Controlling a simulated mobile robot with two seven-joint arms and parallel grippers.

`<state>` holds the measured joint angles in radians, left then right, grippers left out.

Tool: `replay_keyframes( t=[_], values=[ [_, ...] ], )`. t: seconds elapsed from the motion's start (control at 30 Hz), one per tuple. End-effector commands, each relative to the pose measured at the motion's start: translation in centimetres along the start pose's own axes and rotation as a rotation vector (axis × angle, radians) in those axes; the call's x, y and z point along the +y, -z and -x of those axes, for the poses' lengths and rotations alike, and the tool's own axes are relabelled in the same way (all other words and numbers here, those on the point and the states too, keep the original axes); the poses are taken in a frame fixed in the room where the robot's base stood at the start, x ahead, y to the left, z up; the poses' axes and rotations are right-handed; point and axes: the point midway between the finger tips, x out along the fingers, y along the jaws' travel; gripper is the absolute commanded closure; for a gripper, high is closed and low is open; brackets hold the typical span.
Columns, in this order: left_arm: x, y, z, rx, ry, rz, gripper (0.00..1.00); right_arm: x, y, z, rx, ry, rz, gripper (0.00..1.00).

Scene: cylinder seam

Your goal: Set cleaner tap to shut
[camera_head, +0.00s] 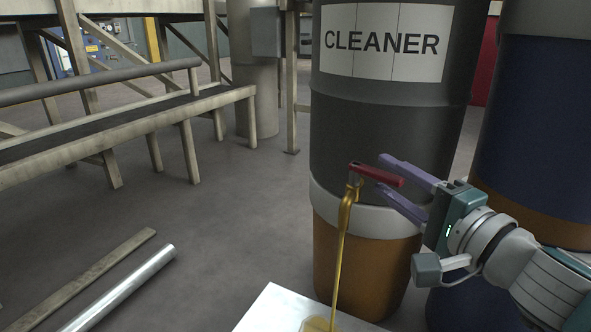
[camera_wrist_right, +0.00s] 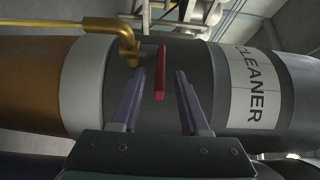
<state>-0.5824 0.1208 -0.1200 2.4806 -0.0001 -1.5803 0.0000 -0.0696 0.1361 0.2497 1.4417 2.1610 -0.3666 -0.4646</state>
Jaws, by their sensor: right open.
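The cleaner drum (camera_head: 390,125) is a dark grey barrel with a white CLEANER label (camera_head: 385,42) and an orange lower part. Its brass tap (camera_head: 352,184) has a red lever (camera_head: 378,175) that sticks out sideways to the right. A yellow stream (camera_head: 342,245) runs down from the tap. My right gripper (camera_head: 381,174) is open at the lever. In the right wrist view the red lever (camera_wrist_right: 161,72) shows between the two fingers, with a gap on each side, and the brass tap (camera_wrist_right: 124,45) is to the left. My left gripper is not in view.
A white panel (camera_head: 270,312) lies below the tap, with a yellow puddle (camera_head: 318,324) on it. A blue and orange drum (camera_head: 535,120) stands close on the right. A metal pipe (camera_head: 120,290) and a wooden plank (camera_head: 95,270) lie on the floor at left.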

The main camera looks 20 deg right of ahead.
Motion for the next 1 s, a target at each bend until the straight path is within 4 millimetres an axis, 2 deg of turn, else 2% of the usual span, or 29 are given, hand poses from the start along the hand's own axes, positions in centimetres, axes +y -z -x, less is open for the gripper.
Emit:
replay_keyframes(
  t=[0.13, 0.4, 0.8, 1.0],
  values=[
    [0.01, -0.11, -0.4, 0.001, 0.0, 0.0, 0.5, 0.06, 0.03, -1.17, 0.0, 0.0, 0.002, 0.55],
    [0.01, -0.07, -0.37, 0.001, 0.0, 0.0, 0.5, -0.02, 0.02, -1.34, 0.0, -0.001, 0.001, 0.55],
    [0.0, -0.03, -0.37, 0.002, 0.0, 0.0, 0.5, -0.01, -0.01, -1.32, 0.0, 0.0, 0.001, 0.99],
    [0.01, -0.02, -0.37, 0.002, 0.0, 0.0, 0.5, -0.02, -0.02, -1.31, -0.001, 0.0, 0.001, 1.0]
  ],
)
